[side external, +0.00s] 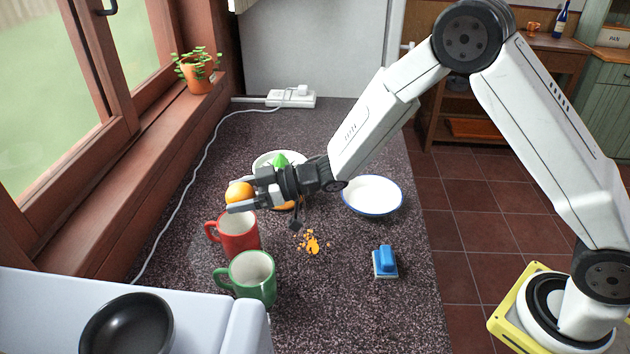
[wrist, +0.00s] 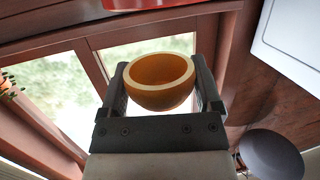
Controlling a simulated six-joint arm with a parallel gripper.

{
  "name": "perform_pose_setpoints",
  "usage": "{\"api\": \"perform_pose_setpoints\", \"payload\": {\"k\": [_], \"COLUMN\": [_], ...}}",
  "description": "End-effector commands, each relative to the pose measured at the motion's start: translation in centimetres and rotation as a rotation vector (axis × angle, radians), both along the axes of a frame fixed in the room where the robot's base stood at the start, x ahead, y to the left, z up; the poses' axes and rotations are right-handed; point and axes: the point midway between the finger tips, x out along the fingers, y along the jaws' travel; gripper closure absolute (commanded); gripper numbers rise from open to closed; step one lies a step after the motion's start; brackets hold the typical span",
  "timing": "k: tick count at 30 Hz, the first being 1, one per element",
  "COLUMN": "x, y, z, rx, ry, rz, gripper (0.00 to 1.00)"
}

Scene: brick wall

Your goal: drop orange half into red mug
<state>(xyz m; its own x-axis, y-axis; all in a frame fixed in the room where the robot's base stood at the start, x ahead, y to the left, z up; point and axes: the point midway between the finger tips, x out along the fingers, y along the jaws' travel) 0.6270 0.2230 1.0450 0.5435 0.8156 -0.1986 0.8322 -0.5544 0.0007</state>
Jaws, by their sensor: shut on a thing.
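The orange half (side external: 239,193) is between the fingers of my gripper (side external: 240,198), which is shut on it. In the side external view it is held just above the red mug (side external: 238,237), near its rim. In the wrist view the orange half (wrist: 160,82) looks like a hollow orange cup between the two dark fingers (wrist: 160,88). The red mug stands upright on the dark speckled counter, its handle to the left. Its opening is partly hidden by my gripper. A red surface (wrist: 150,4) shows at the top edge of the wrist view.
A green mug (side external: 250,278) stands just in front of the red mug. A white bowl with a blue rim (side external: 372,195), a blue sponge-like block (side external: 385,262) and orange bits (side external: 311,243) lie to the right. Another bowl (side external: 262,160) is behind my gripper. A black pan (side external: 127,328) is front left.

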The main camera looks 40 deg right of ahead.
Motion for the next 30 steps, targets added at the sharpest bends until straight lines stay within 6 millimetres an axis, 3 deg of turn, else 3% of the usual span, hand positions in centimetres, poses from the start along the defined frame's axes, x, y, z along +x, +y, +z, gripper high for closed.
{"api": "perform_pose_setpoints", "payload": {"k": [5,6,7,20,30], "x": [0.0,0.0,0.0,-0.3,-2.2], "y": [0.0,0.0,0.0,-0.5,-3.5], "z": [0.0,0.0,0.0,0.1,0.9], "rx": [0.001,0.001,0.001,0.0,0.0], "ry": [-0.001,-0.001,-0.001,0.001,0.0], "rz": [0.0,0.0,0.0,-0.001,-0.003], "gripper": [0.78,0.12,0.02,0.0,0.0]}}
